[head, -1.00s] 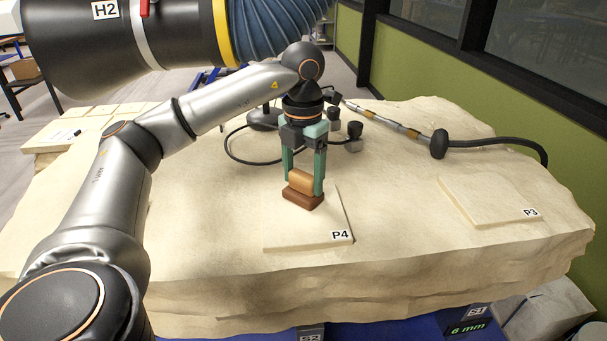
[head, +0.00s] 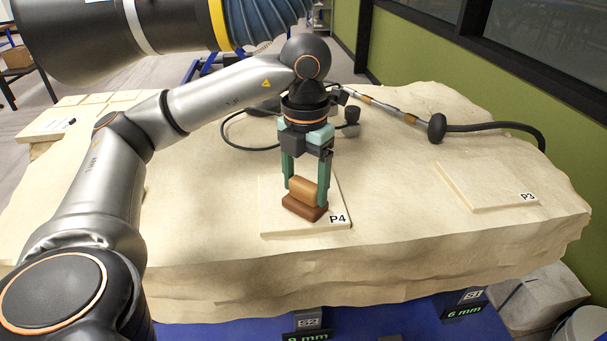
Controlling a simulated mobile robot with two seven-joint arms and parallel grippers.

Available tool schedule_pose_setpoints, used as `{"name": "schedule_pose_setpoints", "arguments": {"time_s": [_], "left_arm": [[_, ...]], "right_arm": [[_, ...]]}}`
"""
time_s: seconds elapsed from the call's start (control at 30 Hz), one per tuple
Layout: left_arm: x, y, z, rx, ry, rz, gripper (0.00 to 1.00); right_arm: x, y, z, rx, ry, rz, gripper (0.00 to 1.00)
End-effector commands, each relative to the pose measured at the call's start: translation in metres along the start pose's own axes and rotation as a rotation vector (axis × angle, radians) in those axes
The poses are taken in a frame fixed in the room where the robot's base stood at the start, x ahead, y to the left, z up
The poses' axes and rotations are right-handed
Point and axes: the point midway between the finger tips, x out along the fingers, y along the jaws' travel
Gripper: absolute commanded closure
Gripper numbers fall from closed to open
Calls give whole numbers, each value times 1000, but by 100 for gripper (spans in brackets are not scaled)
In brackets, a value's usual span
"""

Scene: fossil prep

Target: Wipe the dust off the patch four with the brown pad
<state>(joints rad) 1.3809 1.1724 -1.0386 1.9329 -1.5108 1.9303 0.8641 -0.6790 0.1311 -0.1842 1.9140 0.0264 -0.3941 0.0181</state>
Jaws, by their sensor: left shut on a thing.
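The patch four, a flat pale square labelled P4 (head: 272,219), lies on the big pale stone block near its front middle. My left gripper (head: 306,188) points down over it and is shut on the brown pad (head: 304,208). The pad has a lighter tan grip between my fingers and a darker brown base. Its base appears to rest on the patch, toward the front, just left of the P4 label. No dust can be made out on the bare parts of the patch. My right gripper is out of view.
Patch P3 (head: 480,186) lies to the right on the stone block (head: 200,215). A pen-like tool with a black hose (head: 490,126) lies behind. A large black hose nozzle (head: 110,40) hangs at upper left. Flat pale slabs (head: 60,124) sit at far left.

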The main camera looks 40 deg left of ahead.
Motion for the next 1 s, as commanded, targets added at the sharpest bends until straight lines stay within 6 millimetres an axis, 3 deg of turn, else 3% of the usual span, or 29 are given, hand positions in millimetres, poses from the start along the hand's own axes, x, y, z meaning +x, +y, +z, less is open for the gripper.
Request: {"name": "schedule_pose_setpoints", "arguments": {"time_s": [0.2,0.47,1.0], "left_arm": [[0,-7,-7,1,1,0,70],[2,1,-13,-1,1,0,70],[-1,28,14,0,0,0,70]], "right_arm": [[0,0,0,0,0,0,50],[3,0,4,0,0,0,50],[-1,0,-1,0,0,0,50]]}}
